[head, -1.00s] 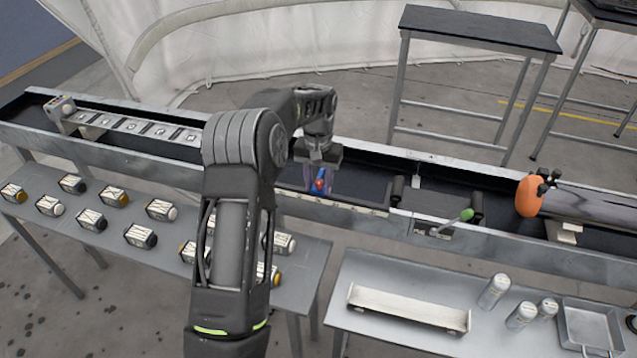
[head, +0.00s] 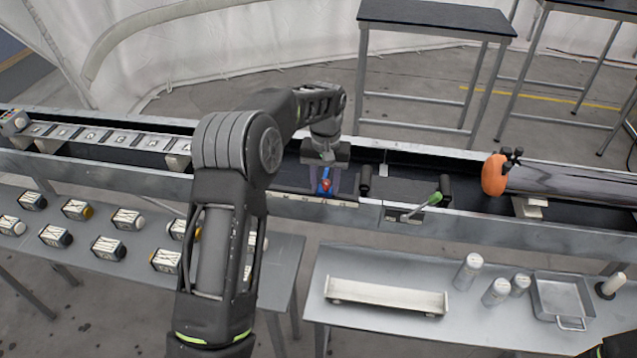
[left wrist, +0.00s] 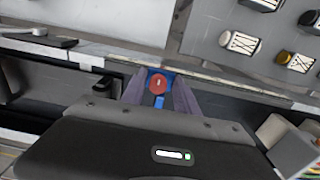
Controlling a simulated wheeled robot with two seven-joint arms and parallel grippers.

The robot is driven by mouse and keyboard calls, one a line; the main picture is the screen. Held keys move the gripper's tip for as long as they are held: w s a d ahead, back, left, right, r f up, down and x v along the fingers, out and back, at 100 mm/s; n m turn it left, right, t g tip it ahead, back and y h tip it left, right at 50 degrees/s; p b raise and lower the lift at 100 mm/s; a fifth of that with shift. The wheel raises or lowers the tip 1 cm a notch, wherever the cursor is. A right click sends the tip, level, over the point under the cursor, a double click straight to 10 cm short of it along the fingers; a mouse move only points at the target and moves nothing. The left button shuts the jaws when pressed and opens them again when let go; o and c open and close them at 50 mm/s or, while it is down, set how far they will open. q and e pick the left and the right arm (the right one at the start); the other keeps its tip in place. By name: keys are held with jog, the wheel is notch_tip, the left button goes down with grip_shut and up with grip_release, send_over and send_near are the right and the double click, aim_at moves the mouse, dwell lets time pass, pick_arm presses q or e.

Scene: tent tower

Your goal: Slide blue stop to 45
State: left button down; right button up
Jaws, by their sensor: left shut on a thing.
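The blue stop (head: 324,182) with a red knob sits on the near rail of the long trough, just left of a black roller. My left gripper (head: 322,186) reaches down over it and is shut on it. In the left wrist view the blue stop (left wrist: 158,84) shows between the two fingers of the left gripper (left wrist: 158,98), its red knob facing the camera. A pale scale strip (head: 300,201) runs along the rail beside the stop; its numbers are too small to read.
A green-handled lever (head: 431,201) and black rollers (head: 365,180) stand right of the stop. An orange round piece (head: 494,175) is farther right. Several small boxes lie on the left table. The right table holds a white tray (head: 385,297), canisters and a metal pan (head: 562,297).

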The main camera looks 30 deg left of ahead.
aim_at(325, 180)
pick_arm(q)
jog(key=c, duration=0.9)
grip_release()
notch_tip(325, 180, up, 8)
jog(key=shift+f+b, duration=0.1)
jog(key=shift+b, duration=0.55)
